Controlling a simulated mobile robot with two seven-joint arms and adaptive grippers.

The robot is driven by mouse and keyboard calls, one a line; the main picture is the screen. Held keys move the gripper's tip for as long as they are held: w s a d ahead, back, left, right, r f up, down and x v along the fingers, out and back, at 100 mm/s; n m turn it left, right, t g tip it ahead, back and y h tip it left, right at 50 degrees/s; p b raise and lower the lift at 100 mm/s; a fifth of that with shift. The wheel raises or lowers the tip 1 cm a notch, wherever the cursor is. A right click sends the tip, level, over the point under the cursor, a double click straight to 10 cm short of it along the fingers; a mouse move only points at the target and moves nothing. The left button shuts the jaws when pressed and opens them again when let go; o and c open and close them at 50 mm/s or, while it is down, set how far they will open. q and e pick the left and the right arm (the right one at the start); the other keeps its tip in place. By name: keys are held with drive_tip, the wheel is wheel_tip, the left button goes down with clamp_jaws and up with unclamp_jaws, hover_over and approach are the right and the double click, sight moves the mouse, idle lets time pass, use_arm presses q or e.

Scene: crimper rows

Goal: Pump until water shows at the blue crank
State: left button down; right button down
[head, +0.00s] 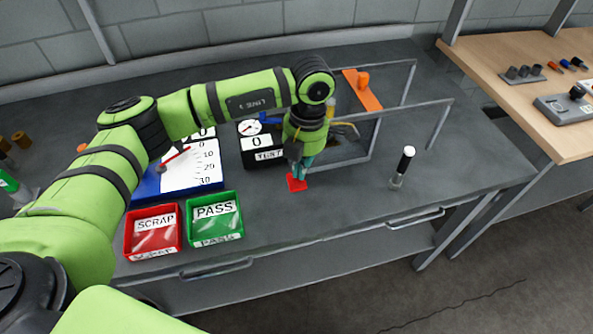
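I see no pump, water or blue crank in the head view. My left gripper (300,168) points down over the dark bench, just above or at a small red square (297,184). Its teal fingers are close together and small, and I cannot tell whether they are shut or hold anything. A black box (262,156) with a dial and a "TEST" label stands left of the gripper. A blue board (148,188) with a white scale and red pointer lies further left, partly hidden by my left arm. My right gripper is not in view.
A red SCRAP bin (128,240) and green PASS bin (240,222) sit at the front edge. A grey frame (376,137) and orange plate (370,98) stand behind the gripper. A black-and-white handle (403,163) stands right, with bare bench around it. A wooden table (500,62) is far right.

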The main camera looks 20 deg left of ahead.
use_arm(q)
drive_tip(key=shift+a, duration=0.15)
drive_tip(key=shift+w+d, duration=0.2)
drive_tip(key=shift+w, duration=0.1)
drive_tip(key=shift+w+d+r+b, duration=0.2)
drive_tip(key=shift+w+d+b, duration=0.2)
drive_tip(key=shift+w, duration=0.15)
drive_tip(key=shift+w+d+r+b, duration=0.25)
drive_tip(key=shift+w+d, duration=0.1)
drive_tip(key=shift+w, duration=0.2)
wheel_tip(320, 180, up, 12)
drive_tip(key=w, duration=0.1)
drive_tip(key=shift+d, duration=0.4)
drive_tip(key=shift+a+f, duration=0.1)
